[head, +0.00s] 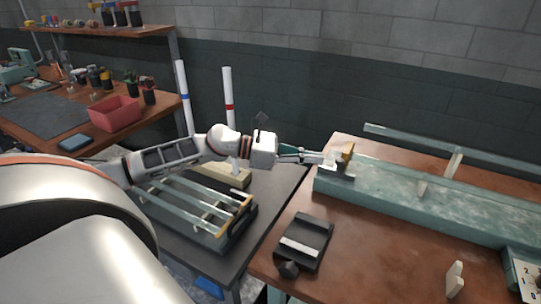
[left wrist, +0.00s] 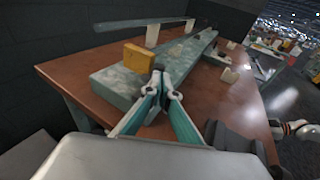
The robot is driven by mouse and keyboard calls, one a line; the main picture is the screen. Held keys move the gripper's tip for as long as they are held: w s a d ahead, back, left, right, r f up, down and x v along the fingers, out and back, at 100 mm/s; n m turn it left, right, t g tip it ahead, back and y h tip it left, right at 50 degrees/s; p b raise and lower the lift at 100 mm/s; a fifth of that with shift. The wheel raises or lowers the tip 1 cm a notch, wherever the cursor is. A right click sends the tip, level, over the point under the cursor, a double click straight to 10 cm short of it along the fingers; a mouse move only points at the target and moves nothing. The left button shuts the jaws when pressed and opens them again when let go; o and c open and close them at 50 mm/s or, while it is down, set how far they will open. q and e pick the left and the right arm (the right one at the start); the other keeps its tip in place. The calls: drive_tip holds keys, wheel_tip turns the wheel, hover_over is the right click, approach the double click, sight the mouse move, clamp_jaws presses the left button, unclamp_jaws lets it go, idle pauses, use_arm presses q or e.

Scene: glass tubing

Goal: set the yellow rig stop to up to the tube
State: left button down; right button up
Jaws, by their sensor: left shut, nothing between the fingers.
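The yellow rig stop (head: 347,152) stands at the near left end of the long green rig (head: 420,205). It also shows in the left wrist view (left wrist: 138,57) as a yellow block just left of my fingertips. A clear tube (head: 410,138) lies level above the rig's far side, held on pale supports; it shows at the top of the left wrist view (left wrist: 140,23). My left gripper (head: 322,158) is shut and empty, its tips close beside the stop. Whether they touch it I cannot tell. Part of my right arm seems to show at the left wrist view's right edge; its fingers are unclear.
A pale upright piece (head: 455,280) and a numbered dial plate (head: 525,275) are at the front right. A rack of tubes (head: 238,235) stands on the dark table at left.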

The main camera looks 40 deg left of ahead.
use_arm(q)
drive_tip(key=v, duration=1)
use_arm(e)
drive_tip(key=shift+a, duration=0.1)
use_arm(q)
drive_tip(key=shift+s+a, duration=0.1)
use_arm(e)
drive_tip(key=shift+s, duration=0.1)
idle(0.4)
